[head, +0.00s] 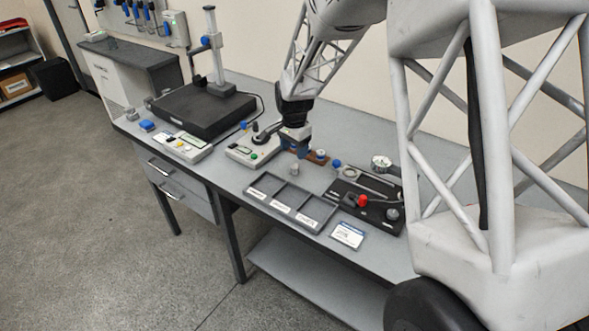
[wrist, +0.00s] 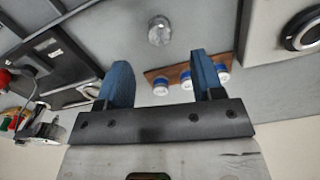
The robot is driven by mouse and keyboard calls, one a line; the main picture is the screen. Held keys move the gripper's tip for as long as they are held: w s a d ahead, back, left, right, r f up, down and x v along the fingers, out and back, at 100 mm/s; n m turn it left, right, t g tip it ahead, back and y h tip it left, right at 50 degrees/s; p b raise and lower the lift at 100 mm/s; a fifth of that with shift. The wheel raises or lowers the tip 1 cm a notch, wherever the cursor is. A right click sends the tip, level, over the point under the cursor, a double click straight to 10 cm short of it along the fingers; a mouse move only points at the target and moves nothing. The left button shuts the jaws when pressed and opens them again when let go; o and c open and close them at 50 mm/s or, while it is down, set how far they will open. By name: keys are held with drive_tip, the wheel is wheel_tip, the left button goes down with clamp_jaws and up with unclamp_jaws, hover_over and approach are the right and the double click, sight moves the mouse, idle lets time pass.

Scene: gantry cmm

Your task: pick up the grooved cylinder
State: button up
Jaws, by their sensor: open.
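A small grey metal cylinder (head: 295,168) stands upright on the bench, just behind the sorting tray; its grooves are too small to make out in the head view. A round grey metal piece, seen end-on, shows in the wrist view (wrist: 160,32), beyond the fingertips and between their lines. My gripper (head: 301,152) is above the bench, close behind and above the cylinder in the head view. In the wrist view its two blue fingers (wrist: 160,66) are apart with nothing between them.
A wooden holder (wrist: 186,72) with several blue-and-white round pieces lies below my fingers. The grey compartment tray (head: 262,205) is in front. A black fixture plate (head: 378,212) with a red knob is to the right, a small instrument box (head: 240,155) to the left. A black stand (head: 203,110) is farther left.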

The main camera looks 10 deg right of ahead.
sight(295, 166)
drive_tip(key=shift+f, duration=0.1)
drive_tip(key=shift+f, duration=1.2)
drive_tip(key=shift+f, duration=0.1)
drive_tip(key=shift+d+f, duration=0.1)
drive_tip(key=shift+f, duration=2.4)
drive_tip(key=c, duration=1)
drive_tip(key=shift+r, duration=0.1)
